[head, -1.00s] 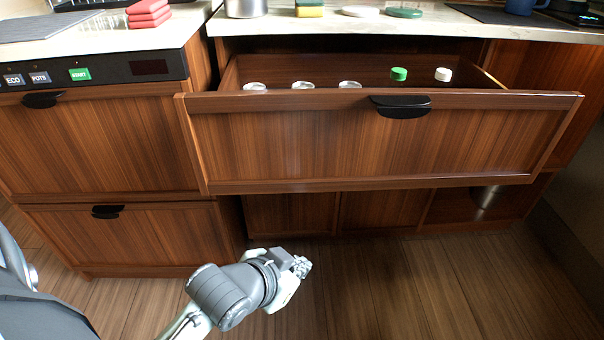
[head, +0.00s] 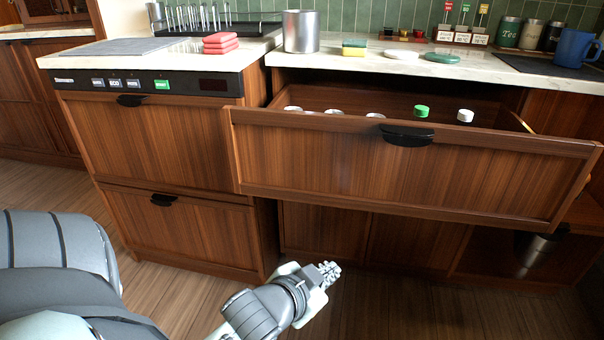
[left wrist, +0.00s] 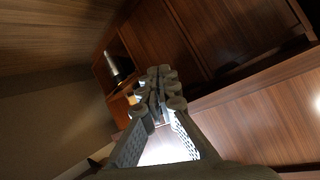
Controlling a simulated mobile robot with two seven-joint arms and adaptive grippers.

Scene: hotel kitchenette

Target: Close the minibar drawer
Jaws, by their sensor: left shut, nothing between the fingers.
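The minibar drawer (head: 400,172) is pulled out in the head view, with a wooden front and a black handle (head: 408,136) at its top middle. Inside stand several bottles; a green cap (head: 421,111) and a white cap (head: 465,116) show, with clear tops to their left. My left gripper (head: 329,273) is below and in front of the drawer, apart from it. Its fingers (left wrist: 158,88) are shut and empty in the left wrist view, where a wooden panel (left wrist: 265,115) fills the right side. My right gripper is not in view.
A dishwasher-like unit (head: 160,130) with a button panel stands left of the drawer. A metal bin (head: 537,248) sits in the lower right opening. The floor in front is clear.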

